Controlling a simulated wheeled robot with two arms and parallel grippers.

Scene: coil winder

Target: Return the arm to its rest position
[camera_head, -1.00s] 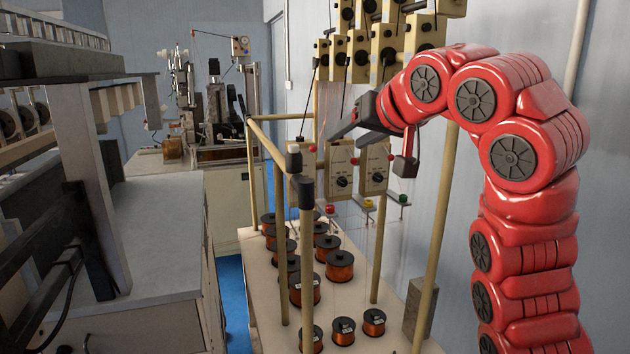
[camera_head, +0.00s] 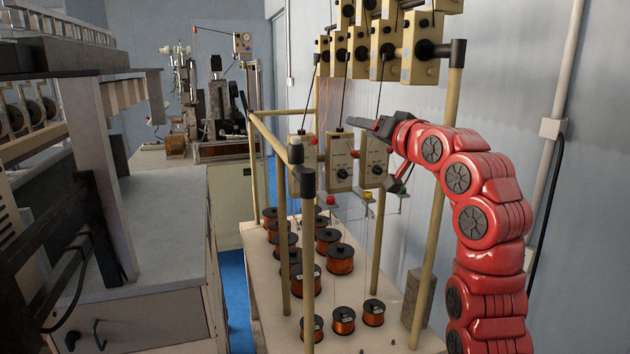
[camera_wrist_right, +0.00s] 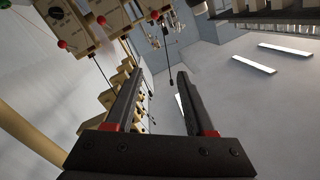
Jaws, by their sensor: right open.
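My right arm, red with dark round caps, rises at the right of the head view and bends left at its top. My right gripper (camera_head: 366,124) is in front of the beige tension boxes of the coil stand. In the right wrist view the right gripper (camera_wrist_right: 155,90) has its two dark fingers apart with nothing between them. My left gripper is not in view.
The stand has beige posts (camera_head: 308,250), tension boxes (camera_head: 375,160) and several copper wire spools (camera_head: 340,258) on its base. A grey machine (camera_head: 150,230) stands at the left. A winding machine (camera_head: 215,110) is at the back. A blue-grey wall is behind my right arm.

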